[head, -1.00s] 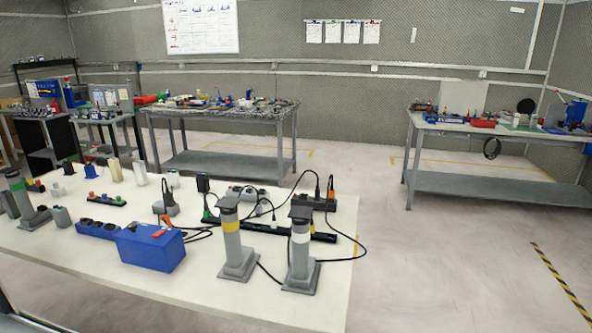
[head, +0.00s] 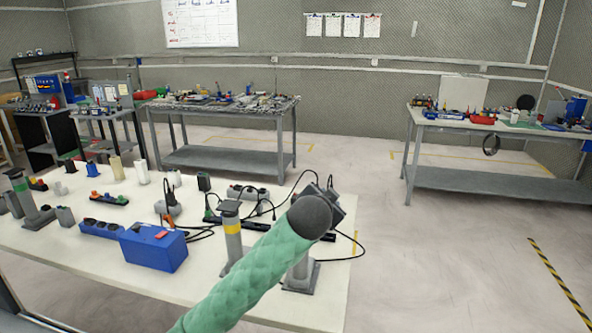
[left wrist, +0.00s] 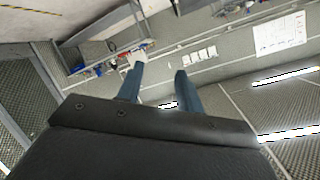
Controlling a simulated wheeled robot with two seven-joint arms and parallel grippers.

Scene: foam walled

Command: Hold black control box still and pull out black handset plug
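My left arm reaches in over the white bench. Its dark end, with my left gripper (head: 344,208), covers the spot at the bench's right side where a black box with plugs and cables stands in the earlier view. I take that box for the black control box; it and the handset plug are now mostly or wholly hidden. In the left wrist view two bluish fingers (left wrist: 160,75) stand apart with nothing between them, pointing at the far wall and back tables. My right gripper is in neither view.
The white bench (head: 80,250) carries a blue box (head: 153,250), a blue socket strip (head: 100,229), a grey post with a yellow band (head: 231,232), another partly hidden post (head: 302,278) and loose black cables. Back tables stand beyond open floor (head: 450,260).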

